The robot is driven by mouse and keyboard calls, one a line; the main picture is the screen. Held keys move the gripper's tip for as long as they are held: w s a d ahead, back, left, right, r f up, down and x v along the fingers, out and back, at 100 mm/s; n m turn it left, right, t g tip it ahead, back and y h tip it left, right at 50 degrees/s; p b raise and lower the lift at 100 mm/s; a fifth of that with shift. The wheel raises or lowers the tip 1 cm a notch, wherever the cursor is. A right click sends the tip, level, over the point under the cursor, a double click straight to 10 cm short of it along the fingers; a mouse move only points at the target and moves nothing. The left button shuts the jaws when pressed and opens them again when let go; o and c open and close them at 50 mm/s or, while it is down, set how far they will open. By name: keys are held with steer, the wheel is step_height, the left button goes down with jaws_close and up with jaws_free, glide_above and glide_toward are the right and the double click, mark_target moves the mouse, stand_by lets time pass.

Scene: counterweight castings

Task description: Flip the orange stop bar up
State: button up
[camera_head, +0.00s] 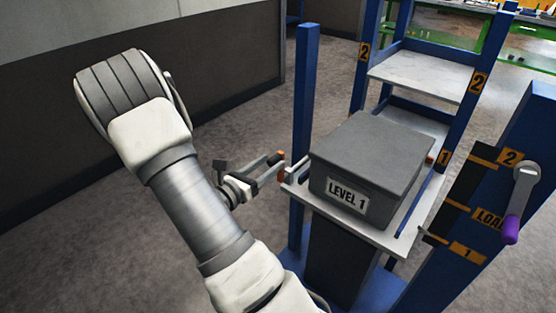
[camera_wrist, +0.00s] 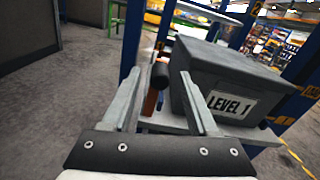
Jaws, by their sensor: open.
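My gripper (camera_head: 270,166) is open at the left edge of the carriage platform. In the wrist view its two fingers (camera_wrist: 162,74) stand apart. The orange stop bar (camera_wrist: 150,101) shows as a small orange-brown part between the fingers, with a dark cylinder end (camera_wrist: 160,76) just above it. In the head view an orange end (camera_head: 281,177) shows by the platform's left edge, close to my fingers. Whether a finger touches it I cannot tell. Most of the bar is hidden by the grey casting.
The grey casting marked LEVEL 1 (camera_head: 365,165) sits on the pale platform (camera_head: 350,227). Blue posts (camera_head: 306,120) and a rack with a pale shelf (camera_head: 425,75) stand behind. A purple-handled lever (camera_head: 512,225) is at right. Floor left of the platform is clear.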

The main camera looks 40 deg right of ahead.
mark_target(279, 156)
steer(key=shift+w+d, duration=0.2)
steer(key=shift+d, duration=1.85)
jaws_close()
